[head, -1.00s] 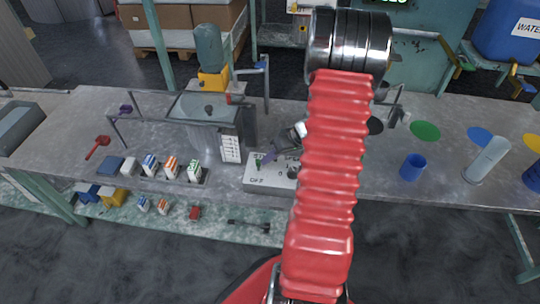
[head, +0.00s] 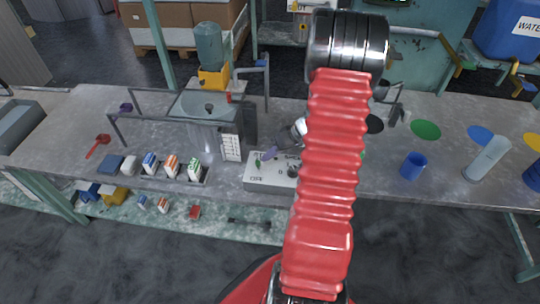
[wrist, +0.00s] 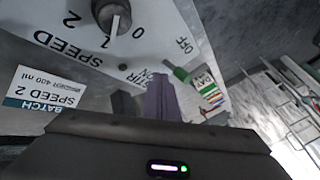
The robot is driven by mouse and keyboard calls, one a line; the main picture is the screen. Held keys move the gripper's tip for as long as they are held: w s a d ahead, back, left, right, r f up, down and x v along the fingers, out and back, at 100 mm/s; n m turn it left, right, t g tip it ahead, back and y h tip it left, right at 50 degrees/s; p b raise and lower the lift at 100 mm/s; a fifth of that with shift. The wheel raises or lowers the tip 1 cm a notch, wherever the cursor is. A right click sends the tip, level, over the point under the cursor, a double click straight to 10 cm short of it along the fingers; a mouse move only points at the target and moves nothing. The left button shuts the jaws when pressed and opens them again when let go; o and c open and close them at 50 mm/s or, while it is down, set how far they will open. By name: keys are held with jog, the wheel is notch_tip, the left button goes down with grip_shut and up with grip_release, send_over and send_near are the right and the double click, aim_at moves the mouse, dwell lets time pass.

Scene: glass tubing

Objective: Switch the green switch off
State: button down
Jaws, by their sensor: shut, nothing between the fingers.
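The green switch (wrist: 181,73) is a small lever on a pale control box, beside the words STIR, ON and OFF. It also shows small in the head view (head: 258,163), above the OFF mark. My gripper (wrist: 158,80) is shut and empty, its narrow purple-grey fingertips just left of the lever in the wrist view. In the head view my gripper (head: 268,154) is at the lever's upper right, low over the box. I cannot tell whether the fingers touch the lever. The control box (head: 262,184) is partly hidden behind my arm.
A speed knob (wrist: 112,18) is on the same panel, left of the lever. A glass-covered tank (head: 205,105) and a white label card (head: 231,148) stand behind and left of the box. A blue cup (head: 413,166) stands right.

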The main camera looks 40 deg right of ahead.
jog(key=shift+d, duration=0.1)
jog(key=shift+s+d+r, duration=0.1)
jog(key=shift+s+d, duration=0.1)
jog(key=shift+d, duration=0.3)
jog(key=d, duration=0.1)
jog(key=s+d, duration=0.1)
jog(key=shift+s+d+r, duration=0.1)
jog(key=shift+d+r, duration=0.2)
jog(key=s+r, duration=0.1)
jog(key=s, duration=0.1)
jog(key=s+r, duration=0.4)
jog(key=shift+s+a, duration=0.2)
jog(key=shift+s+a+r, duration=0.1)
jog(key=shift+s+r, duration=0.4)
jog(key=shift+s, duration=0.1)
